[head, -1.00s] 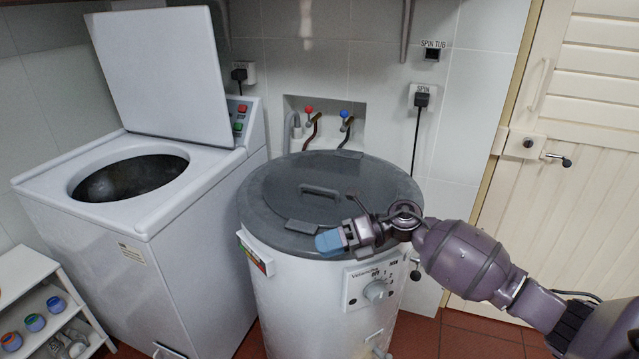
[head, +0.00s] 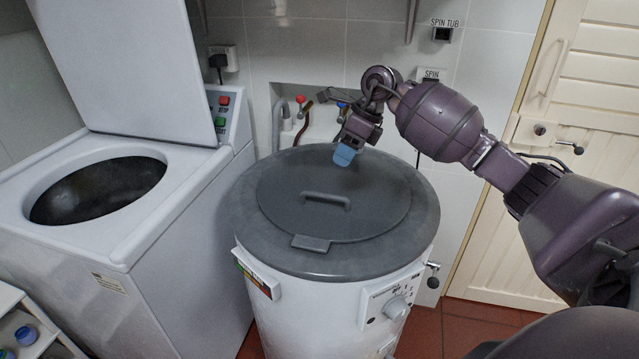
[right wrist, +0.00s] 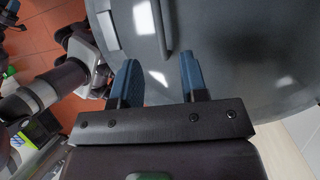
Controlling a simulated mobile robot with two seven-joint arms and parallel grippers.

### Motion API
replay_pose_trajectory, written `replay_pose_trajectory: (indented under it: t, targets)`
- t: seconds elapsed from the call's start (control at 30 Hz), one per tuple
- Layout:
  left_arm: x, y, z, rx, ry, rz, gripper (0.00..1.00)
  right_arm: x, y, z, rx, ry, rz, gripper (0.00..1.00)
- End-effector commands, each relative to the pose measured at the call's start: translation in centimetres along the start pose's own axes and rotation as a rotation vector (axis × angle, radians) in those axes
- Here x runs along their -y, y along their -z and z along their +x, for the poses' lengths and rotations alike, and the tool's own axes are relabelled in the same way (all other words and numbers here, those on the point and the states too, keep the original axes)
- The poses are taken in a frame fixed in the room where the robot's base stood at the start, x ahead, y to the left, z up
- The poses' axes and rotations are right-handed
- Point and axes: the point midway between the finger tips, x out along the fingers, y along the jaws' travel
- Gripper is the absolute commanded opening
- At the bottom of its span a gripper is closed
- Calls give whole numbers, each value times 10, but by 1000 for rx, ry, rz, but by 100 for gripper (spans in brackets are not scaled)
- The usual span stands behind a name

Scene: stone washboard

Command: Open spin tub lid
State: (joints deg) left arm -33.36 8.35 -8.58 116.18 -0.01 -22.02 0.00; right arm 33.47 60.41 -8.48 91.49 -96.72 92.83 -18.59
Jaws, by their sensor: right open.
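The spin tub (head: 285,295) is a white round machine with a closed dark grey lid (head: 285,205). The lid has a raised bar handle (head: 326,200) in its middle and a small tab (head: 310,243) at its front edge. My right gripper (head: 344,155) has blue fingertips and is above the back right part of the lid, behind the handle. In the right wrist view the right gripper (right wrist: 160,78) is open with nothing between its fingers, and the handle (right wrist: 162,25) shows just beyond them. Whether the fingertips touch the lid I cannot tell.
A white washing machine (head: 170,275) with its lid (head: 125,70) raised stands to the left. Taps (head: 300,100) and hoses are in a wall recess behind the tub. A cream door (head: 540,190) is at the right. A small shelf (head: 50,345) is at the lower left.

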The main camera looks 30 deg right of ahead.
Motion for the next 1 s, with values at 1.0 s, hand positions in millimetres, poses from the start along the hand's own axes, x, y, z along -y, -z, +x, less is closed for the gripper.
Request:
replay_pose_trajectory:
  t: [1.0]
  targets:
    - [-1, -3, 2, 3, -1, -1, 43, 0, 0, 102, 1, -1, 1, 40]
